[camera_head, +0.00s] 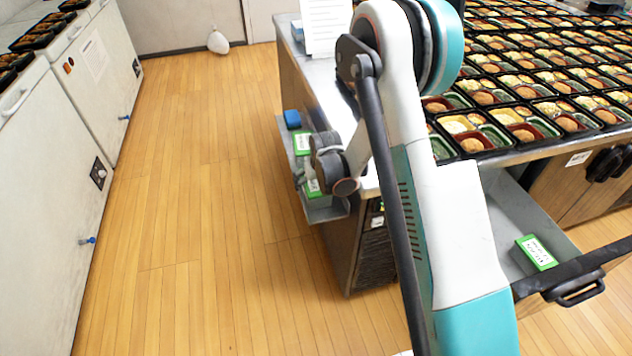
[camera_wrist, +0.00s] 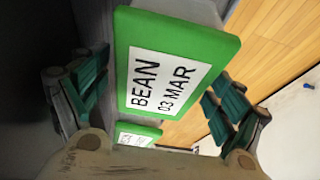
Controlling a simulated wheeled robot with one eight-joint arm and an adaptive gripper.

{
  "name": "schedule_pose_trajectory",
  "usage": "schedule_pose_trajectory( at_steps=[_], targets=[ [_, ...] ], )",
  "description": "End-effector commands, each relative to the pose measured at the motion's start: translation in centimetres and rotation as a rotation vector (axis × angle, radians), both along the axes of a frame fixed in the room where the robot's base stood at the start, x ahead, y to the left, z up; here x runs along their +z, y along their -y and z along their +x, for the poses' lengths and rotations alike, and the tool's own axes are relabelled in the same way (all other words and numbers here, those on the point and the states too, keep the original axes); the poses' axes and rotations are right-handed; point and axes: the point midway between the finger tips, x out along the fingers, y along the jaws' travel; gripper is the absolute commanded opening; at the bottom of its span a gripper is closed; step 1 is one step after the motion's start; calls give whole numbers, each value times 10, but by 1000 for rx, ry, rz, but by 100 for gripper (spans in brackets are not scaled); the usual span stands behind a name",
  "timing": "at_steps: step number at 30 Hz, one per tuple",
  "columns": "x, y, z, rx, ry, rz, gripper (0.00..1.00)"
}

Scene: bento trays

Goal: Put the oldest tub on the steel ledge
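A green-lidded tub (camera_wrist: 190,35) labelled BEAN 03 MAR lies between my gripper's fingers (camera_wrist: 160,95) in the wrist view. The fingers are spread on either side of it; I see no clear grip. In the head view, green tubs (camera_head: 302,143) sit on the narrow steel ledge (camera_head: 290,168) on the counter's left side. My gripper (camera_head: 308,172) is low over this ledge and partly hides them. A further green tub (camera_head: 535,252) with an unreadable label lies in the open drawer at right.
A blue object (camera_head: 292,119) sits at the ledge's far end. The counter (camera_head: 312,82) carries many filled bento trays (camera_head: 480,140). The open drawer (camera_head: 505,215) juts out at right. White cabinets (camera_head: 50,160) line the left. The wooden floor between is clear; a white bag (camera_head: 218,42) lies far back.

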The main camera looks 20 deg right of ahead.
Motion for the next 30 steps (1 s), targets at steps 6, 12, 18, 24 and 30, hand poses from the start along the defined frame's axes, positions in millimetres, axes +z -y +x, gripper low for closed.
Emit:
schedule_pose_trajectory(
  at_steps=[6, 12, 18, 24, 30],
  targets=[
    [0, 0, 0, 0, 0, 0, 90],
    [8, 0, -2, 0, 0, 0, 90],
    [34, 0, -20, 0, -1, 0, 90],
    [33, 0, -66, 0, 0, 0, 90],
    [29, 0, -107, 0, 0, 0, 90]
  ],
)
